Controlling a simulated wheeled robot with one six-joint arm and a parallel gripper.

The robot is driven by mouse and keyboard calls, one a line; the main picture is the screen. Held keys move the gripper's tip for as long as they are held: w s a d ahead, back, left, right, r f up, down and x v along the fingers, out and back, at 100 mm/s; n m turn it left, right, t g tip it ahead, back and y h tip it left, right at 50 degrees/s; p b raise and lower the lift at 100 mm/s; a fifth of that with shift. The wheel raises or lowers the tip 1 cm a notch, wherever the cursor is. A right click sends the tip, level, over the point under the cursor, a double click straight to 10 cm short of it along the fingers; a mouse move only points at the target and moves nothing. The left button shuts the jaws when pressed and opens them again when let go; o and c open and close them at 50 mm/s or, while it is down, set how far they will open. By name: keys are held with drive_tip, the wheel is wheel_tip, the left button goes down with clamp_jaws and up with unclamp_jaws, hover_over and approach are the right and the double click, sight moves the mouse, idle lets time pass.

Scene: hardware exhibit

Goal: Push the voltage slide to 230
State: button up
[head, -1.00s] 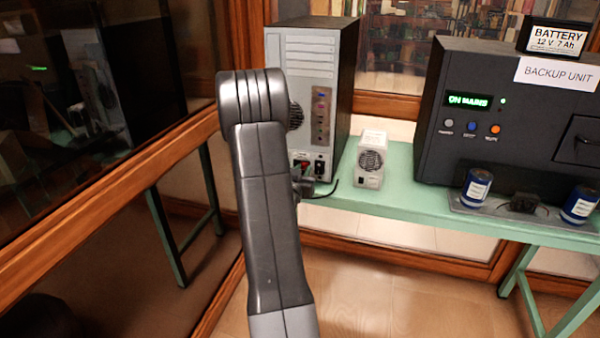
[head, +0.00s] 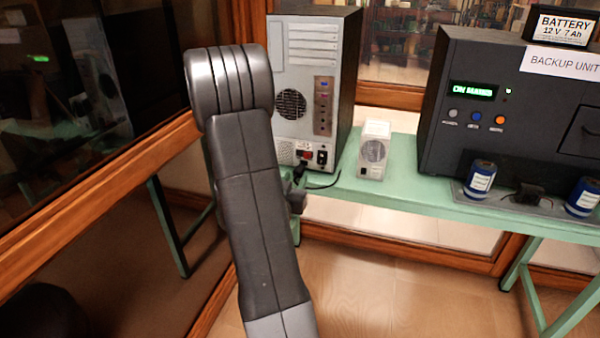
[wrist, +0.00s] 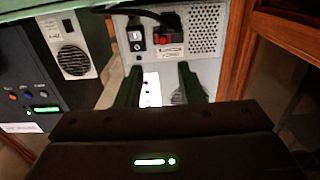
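The red voltage slide (head: 303,155) is on the lower back panel of the grey computer tower (head: 310,65), under a small white label. In the wrist view, which shows the tower upside down, the red slide (wrist: 164,39) lies between a black rocker switch (wrist: 136,39) and a black plug with its cable. Its set value is too small to read. My gripper (wrist: 160,78) shows as two dark fingers, apart and empty, pointing at the panel below the slide in that picture. A gap to the panel seems to remain. In the head view my arm mostly hides the gripper.
A small white box with a fan (head: 374,150) stands right of the tower on the green bench (head: 405,190). The dark backup unit (head: 500,115), a battery (head: 563,28) and blue cans are further right. A wood-framed glass wall is close on the left.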

sight(300, 167)
drive_tip(key=shift+v, duration=1.45)
drive_tip(key=shift+w+d, duration=0.1)
drive_tip(key=shift+w, duration=0.05)
drive_tip(key=p+x, duration=0.1)
drive_tip(key=x, duration=1.2)
drive_tip(key=shift+w+r+p, duration=0.1)
drive_tip(key=shift+w+p, duration=0.25)
drive_tip(key=shift+w, duration=0.05)
drive_tip(key=shift+w+a+p, duration=0.15)
drive_tip(key=shift+a+p, duration=0.25)
drive_tip(key=shift+a, duration=0.3)
